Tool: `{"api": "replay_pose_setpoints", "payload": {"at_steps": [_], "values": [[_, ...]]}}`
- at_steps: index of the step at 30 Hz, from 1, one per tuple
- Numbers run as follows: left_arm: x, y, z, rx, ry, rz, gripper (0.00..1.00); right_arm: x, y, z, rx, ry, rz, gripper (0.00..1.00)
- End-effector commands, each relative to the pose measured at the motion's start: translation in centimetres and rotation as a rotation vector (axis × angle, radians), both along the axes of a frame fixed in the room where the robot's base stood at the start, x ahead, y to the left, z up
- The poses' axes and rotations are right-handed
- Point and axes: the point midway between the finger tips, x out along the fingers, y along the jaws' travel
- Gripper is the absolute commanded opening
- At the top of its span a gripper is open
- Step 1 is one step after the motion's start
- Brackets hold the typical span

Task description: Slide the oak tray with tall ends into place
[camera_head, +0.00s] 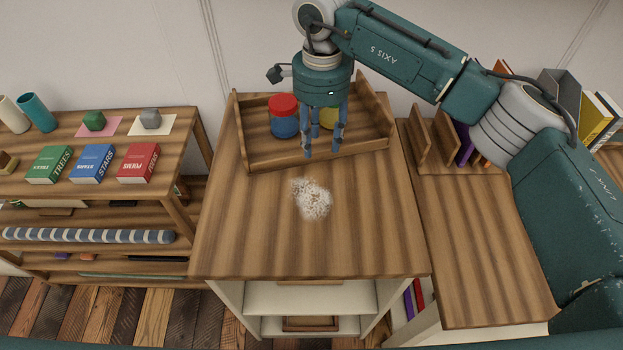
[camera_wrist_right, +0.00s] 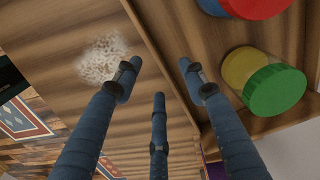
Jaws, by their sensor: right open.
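The oak tray with tall ends (camera_head: 262,158) sits at the back of the wooden cabinet top (camera_head: 260,235), turned slightly out of square. It holds a blue jar with a red lid (camera_head: 284,117) and a yellow jar (camera_head: 329,118), partly hidden by my fingers. In the right wrist view the yellow jar (camera_wrist_right: 240,68) has a green lid. My right gripper (camera_head: 322,150) is open and empty, pointing down over the tray's front wall. In the wrist view, its fingers (camera_wrist_right: 160,75) straddle the line of that wall (camera_wrist_right: 160,50); I cannot tell whether they touch it. My left gripper is out of view.
A white powdery patch (camera_head: 312,199) lies on the cabinet top in front of the tray. A shelf with books (camera_head: 92,163) stands left. A lower wooden top (camera_head: 475,245) with a book rack (camera_head: 432,140) is at right. The cabinet top's front part is otherwise clear.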

Motion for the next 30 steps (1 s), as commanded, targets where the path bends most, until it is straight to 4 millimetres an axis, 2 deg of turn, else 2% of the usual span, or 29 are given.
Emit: {"api": "replay_pose_setpoints", "payload": {"at_steps": [1, 3, 7, 14, 18, 26, 30], "values": [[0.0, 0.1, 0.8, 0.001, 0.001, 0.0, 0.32, 0.1, 0.0, 1.1, -0.001, -0.001, -0.001, 0.42], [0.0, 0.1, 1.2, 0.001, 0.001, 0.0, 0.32, 0.0, 0.0, 2.1, -0.001, -0.001, -0.001, 0.42], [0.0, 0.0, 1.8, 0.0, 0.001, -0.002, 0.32, 0.0, -0.1, 3.2, -0.001, 0.001, -0.001, 0.42], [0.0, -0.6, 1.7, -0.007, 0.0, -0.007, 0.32, 0.0, -0.1, 3.2, -0.001, 0.001, -0.001, 0.42], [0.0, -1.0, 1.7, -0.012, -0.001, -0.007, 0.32, 0.0, 0.0, 3.2, -0.001, 0.001, -0.001, 0.64], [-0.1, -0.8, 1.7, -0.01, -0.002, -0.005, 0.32, -0.1, -0.1, 3.0, -0.003, 0.005, -0.001, 0.64], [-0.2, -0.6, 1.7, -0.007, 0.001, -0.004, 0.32, 0.0, -0.1, 4.0, -0.002, 0.001, -0.001, 0.64]]}}
